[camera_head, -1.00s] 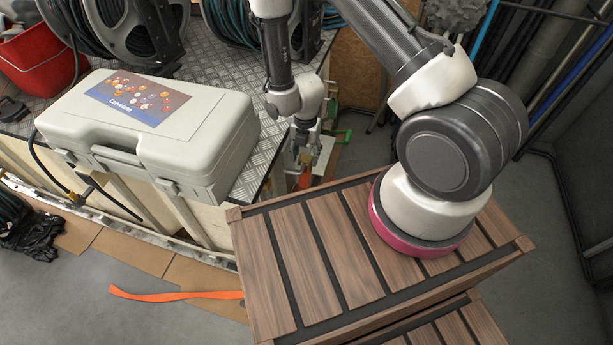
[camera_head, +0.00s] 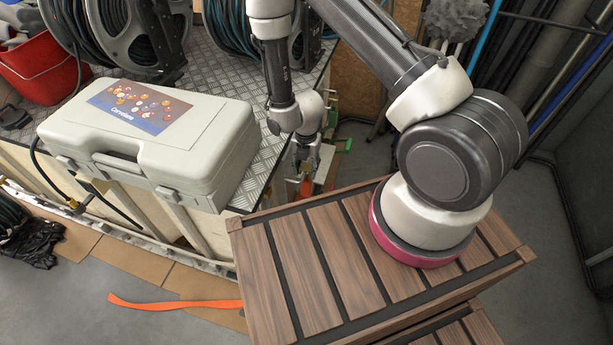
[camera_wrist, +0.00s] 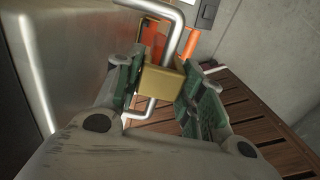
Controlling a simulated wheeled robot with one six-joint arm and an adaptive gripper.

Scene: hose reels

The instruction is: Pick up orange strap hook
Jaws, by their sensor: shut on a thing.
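In the wrist view, my gripper (camera_wrist: 160,92) has its green-padded fingers on both sides of a brass-coloured block. The block is on the bent silver rod of the orange strap hook (camera_wrist: 163,80). Orange parts show behind it at the top of that view. In the head view, my gripper (camera_head: 306,162) points down in the gap between the metal-topped bench and the wooden slatted platform. A bit of orange shows just below its fingers. The fingertips are small there, and the hook's lower end is hidden.
A grey case (camera_head: 150,135) stands on the bench's tread-plate top (camera_head: 240,80), left of my gripper. The wooden slatted platform (camera_head: 320,260) is close on the right. An orange strap (camera_head: 175,304) lies on the floor. Hose reels and a red bucket (camera_head: 40,65) stand at the back left.

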